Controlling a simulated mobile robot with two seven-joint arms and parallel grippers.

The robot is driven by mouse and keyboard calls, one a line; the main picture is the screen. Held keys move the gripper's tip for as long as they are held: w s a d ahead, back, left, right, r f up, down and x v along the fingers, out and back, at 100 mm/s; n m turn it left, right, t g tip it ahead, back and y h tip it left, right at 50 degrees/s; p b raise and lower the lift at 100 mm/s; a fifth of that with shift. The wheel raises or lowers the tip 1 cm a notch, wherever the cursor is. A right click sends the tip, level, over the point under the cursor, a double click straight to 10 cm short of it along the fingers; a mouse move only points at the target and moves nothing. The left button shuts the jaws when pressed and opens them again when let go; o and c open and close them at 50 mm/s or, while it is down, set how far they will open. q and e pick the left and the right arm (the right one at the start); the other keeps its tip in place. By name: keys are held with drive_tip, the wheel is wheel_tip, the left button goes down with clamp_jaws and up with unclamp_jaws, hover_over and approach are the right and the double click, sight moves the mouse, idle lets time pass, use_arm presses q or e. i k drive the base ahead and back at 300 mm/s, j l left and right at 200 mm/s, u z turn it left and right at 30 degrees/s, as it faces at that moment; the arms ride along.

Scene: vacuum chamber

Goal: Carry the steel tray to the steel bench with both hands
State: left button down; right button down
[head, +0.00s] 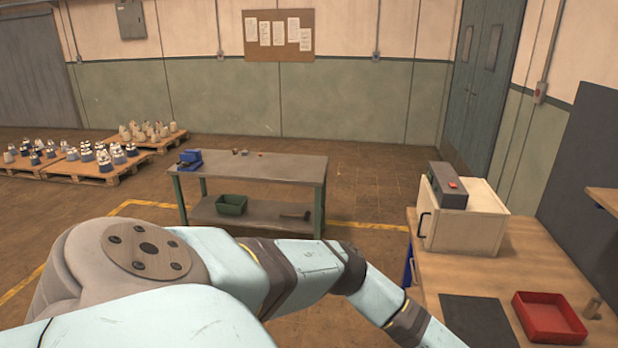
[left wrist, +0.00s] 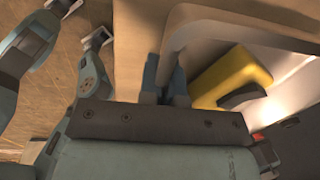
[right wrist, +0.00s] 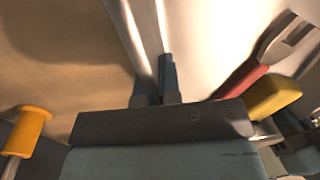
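The steel tray shows in the left wrist view (left wrist: 204,35) and the right wrist view (right wrist: 205,45) as a pale, bright-walled container. In the left wrist view its rim runs between the fingers of my left gripper (left wrist: 166,88). In the right wrist view a rim runs between the fingers of my right gripper (right wrist: 155,88). A yellow object (left wrist: 232,75) with a dark part lies inside the tray. A red-handled tool (right wrist: 243,78) also lies in it. The likely steel bench (head: 280,168), grey-topped with green legs, stands ahead in the head view. Both grippers and the tray are outside the head view.
A blue vise (head: 190,159) and small parts sit on the bench top; a green bin (head: 231,204) is on its lower shelf. A wooden worktable (head: 545,265) with a red tray (head: 550,316) and a box (head: 470,218) stands right. Loaded pallets (head: 97,176) stand left. Floor shows before the bench.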

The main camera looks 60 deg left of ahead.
sight(268, 165)
drive_tip(key=j+u, duration=0.1)
drive_tip(key=u, duration=2.2)
drive_tip(key=i, duration=3.85)
